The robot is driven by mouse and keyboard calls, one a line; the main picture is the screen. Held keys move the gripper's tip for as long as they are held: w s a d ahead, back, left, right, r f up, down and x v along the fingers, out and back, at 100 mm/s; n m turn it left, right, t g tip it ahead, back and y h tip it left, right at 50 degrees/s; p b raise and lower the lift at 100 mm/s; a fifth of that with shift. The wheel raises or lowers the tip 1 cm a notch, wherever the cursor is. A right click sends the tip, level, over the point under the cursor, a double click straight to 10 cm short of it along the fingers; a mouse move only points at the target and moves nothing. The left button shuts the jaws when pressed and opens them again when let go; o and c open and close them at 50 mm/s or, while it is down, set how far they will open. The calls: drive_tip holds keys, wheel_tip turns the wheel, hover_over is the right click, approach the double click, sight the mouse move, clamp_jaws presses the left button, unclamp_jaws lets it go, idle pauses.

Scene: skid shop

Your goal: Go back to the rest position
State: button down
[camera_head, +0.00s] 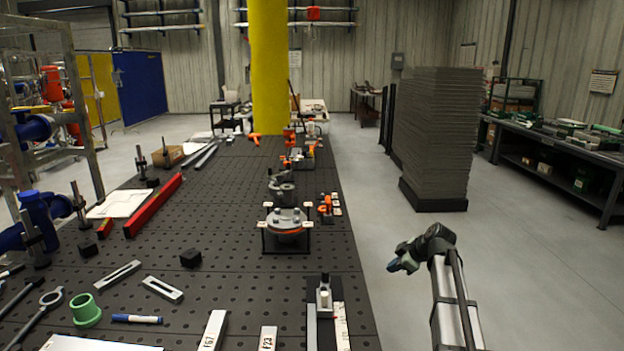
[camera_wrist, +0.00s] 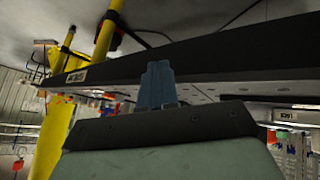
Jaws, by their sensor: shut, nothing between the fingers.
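My gripper (camera_head: 402,262) hangs in the air to the right of the long dark table (camera_head: 240,185), above the grey floor in the head view. Its blue-grey fingers point left, toward the table's right edge. In the wrist view the fingers of my gripper (camera_wrist: 157,82) are pressed together, with nothing between them. A dark table edge (camera_wrist: 225,58) runs across the picture behind them.
The table carries a flange assembly (camera_head: 287,228), a red bar (camera_head: 153,206), a green ring (camera_head: 85,310) and a blue marker (camera_head: 137,319). A tall grey stack (camera_head: 435,130) stands on the floor beyond my gripper.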

drive_tip(key=s+d+f+m+g+h, duration=0.1)
drive_tip(key=s+f, duration=0.2)
drive_tip(key=f, duration=0.7)
drive_tip(key=s+d+f+m+g+h, duration=0.1)
drive_tip(key=s+f+g, duration=0.15)
drive_tip(key=f, duration=0.65)
drive_tip(key=s+d+f+m+h, duration=0.1)
drive_tip(key=s+f, duration=0.3)
drive_tip(key=f, duration=0.6)
drive_tip(key=s+f+g+h, duration=0.3)
drive_tip(key=s+f+g, duration=0.3)
drive_tip(key=s+f, duration=1.55)
drive_tip(key=s+a+m+g, duration=0.1)
drive_tip(key=s+a+m, duration=0.4)
drive_tip(key=s, duration=0.8)
drive_tip(key=s+a+m+g, duration=0.2)
drive_tip(key=s+a+m, duration=0.3)
drive_tip(key=s, duration=0.8)
drive_tip(key=shift+s+a+r+y, duration=0.3)
drive_tip(key=shift+a+r+y, duration=0.1)
drive_tip(key=shift+a, duration=0.75)
